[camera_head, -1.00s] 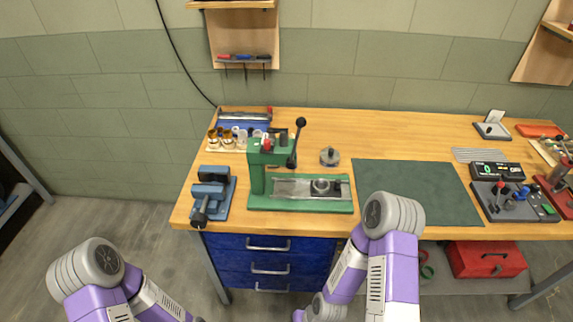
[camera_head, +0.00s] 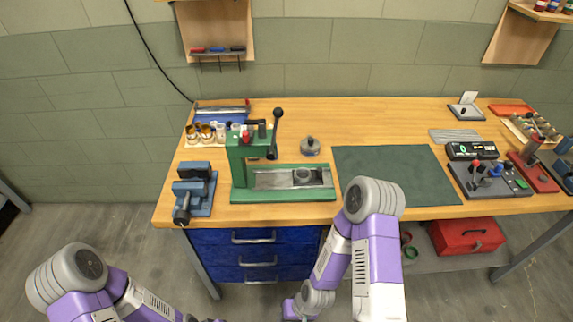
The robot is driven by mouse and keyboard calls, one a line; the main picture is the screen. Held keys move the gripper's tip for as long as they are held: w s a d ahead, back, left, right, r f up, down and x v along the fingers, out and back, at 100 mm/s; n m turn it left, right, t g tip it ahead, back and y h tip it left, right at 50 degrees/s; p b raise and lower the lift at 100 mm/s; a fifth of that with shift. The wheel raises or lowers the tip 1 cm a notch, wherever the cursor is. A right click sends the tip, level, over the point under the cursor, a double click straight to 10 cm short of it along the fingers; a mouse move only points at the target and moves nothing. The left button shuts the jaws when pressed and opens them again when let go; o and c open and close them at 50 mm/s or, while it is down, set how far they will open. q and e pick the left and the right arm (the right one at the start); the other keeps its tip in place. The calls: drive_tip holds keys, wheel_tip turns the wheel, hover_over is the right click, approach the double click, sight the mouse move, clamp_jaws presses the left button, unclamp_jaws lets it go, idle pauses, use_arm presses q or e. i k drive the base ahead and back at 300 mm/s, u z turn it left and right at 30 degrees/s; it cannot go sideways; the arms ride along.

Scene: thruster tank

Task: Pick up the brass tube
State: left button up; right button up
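Several small brass-coloured cylinders (camera_head: 206,132) stand in a row on a light holder at the back left of the workbench, beside white and grey ones. I cannot tell which of them is the brass tube. My two purple and grey arms hang low in front of the bench. My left gripper is not clearly seen; its arm runs off the bottom edge. My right arm folds down before the drawers, with a purple part (camera_head: 297,309) low at the bottom edge; its fingers do not show clearly.
A green press (camera_head: 240,165) with a black-knobbed lever stands right of the cylinders. A blue vise (camera_head: 195,190) sits at the bench's left front. A dark green mat (camera_head: 395,174) lies bare at the middle. A red toolbox (camera_head: 466,236) rests below the bench.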

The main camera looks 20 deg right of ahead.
sight(192, 134)
drive_tip(key=u, duration=0.3)
drive_tip(key=k, duration=0.4)
drive_tip(key=u, duration=1)
drive_tip(key=k, duration=0.9)
drive_tip(key=u, duration=0.6)
drive_tip(key=i, duration=1.8)
drive_tip(key=z, duration=0.55)
drive_tip(key=i, duration=2.35)
drive_tip(key=z, duration=1.75)
drive_tip(key=i, duration=1.2)
drive_tip(key=z, duration=1.3)
drive_tip(key=i, duration=0.3)
drive_tip(key=z, duration=0.15)
